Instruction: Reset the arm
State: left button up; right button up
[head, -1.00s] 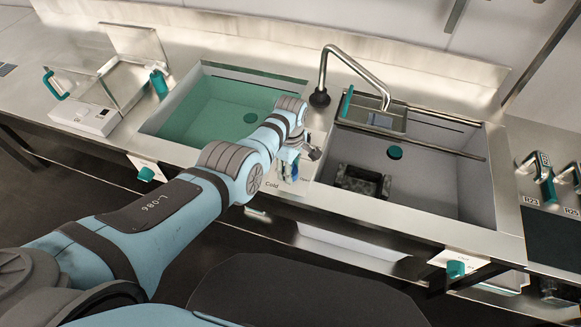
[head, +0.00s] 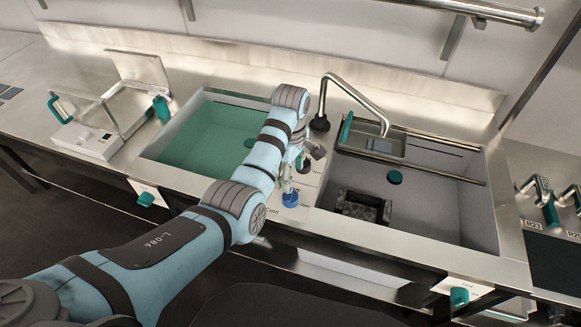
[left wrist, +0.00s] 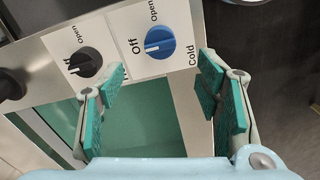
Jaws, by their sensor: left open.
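My left arm reaches in from the left in the head view, and its gripper (head: 291,181) is over the counter strip between the two basins. In the left wrist view the left gripper (left wrist: 160,88) is open and empty, its teal-padded fingers wide apart. The blue Cold knob (head: 290,199) shows just below the gripper. It also shows in the left wrist view (left wrist: 160,42), beyond the fingertips and apart from them. A black knob (left wrist: 86,62) is beside it, left of the blue one. My right gripper is not in view.
A basin with teal liquid (head: 205,137) is at left, and a grey sink (head: 440,211) holding a dark block (head: 362,206) is at right. The faucet (head: 352,88) stands behind them.

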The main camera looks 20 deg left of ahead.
pick_arm(q)
jog(key=shift+r, duration=1.1)
